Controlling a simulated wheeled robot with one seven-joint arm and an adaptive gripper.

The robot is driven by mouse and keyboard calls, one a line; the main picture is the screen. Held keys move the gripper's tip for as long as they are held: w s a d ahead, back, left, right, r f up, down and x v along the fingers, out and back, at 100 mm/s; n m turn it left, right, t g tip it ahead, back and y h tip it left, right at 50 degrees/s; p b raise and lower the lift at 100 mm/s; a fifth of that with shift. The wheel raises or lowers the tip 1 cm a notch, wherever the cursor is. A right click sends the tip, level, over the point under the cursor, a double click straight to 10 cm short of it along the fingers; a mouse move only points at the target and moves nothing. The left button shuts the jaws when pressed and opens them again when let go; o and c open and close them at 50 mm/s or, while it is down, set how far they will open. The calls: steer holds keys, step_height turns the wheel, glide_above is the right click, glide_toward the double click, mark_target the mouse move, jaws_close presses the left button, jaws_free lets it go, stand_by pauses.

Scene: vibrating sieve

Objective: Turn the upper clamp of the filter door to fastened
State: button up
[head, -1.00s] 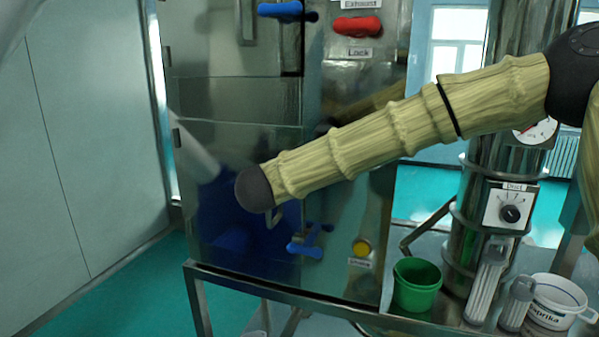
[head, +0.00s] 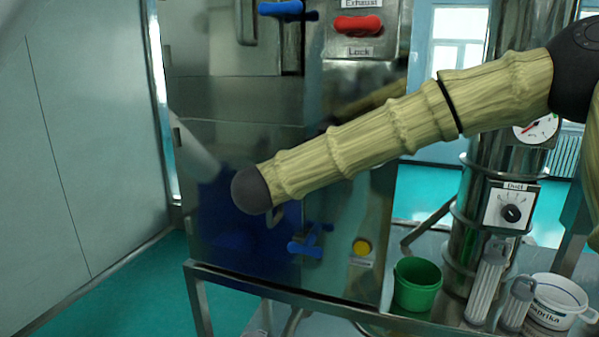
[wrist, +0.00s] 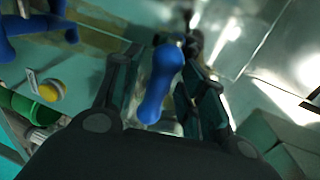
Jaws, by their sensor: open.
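In the wrist view a blue clamp handle (wrist: 160,84), which I take to be the upper clamp of the filter door, points toward the camera. My gripper (wrist: 163,58) is open around it, with one finger on either side. I cannot tell whether a finger touches it. In the head view this clamp and my gripper are hidden behind my arm. A second blue clamp (head: 306,247), the lower one, sits low on the steel cabinet front. It also shows at the upper left of the wrist view (wrist: 30,25).
A yellow button (head: 362,247) is right of the lower clamp. A blue lever (head: 281,9) and red Lock handle (head: 357,25) are higher up. A green bucket (head: 417,284) and white Paprika tub (head: 556,301) stand on the frame's right side. A dial (head: 510,213) is above them.

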steer(key=v, duration=1.1)
steer(key=shift+w, duration=0.15)
steer(key=s+d+f+n+g+y+b, duration=0.1)
steer(key=d+f+n+g+y+b, duration=0.3)
steer(key=f, duration=1.5)
steer(key=d+f+n+t+p, duration=0.1)
steer(key=d+f+n, duration=0.35)
steer(key=f, duration=1.55)
steer(key=s+d+f+n+g+y+b, duration=0.1)
steer(key=s+d+f+n+g, duration=0.15)
steer(key=s+f, duration=0.55)
steer(key=s+d+f+n+g+b, duration=0.1)
steer(key=s+d+f+n+g, duration=0.2)
steer(key=f, duration=0.9)
steer(key=s+d+f+n+g, duration=0.2)
steer(key=s+d+f, duration=0.2)
steer(key=s, duration=0.5)
steer(key=s+d+f+n+g+b, duration=0.1)
steer(key=s+d+f, duration=0.4)
steer(key=s, duration=0.5)
steer(key=s+d+f+n+g+b, duration=0.1)
steer(key=s+d+f+n+g, duration=0.2)
steer(key=s, duration=0.7)
step_height(320, 180, down, 3)
steer(key=shift+d+r+n, duration=0.15)
steer(key=shift+d+n, duration=0.35)
steer(key=shift+d, duration=0.45)
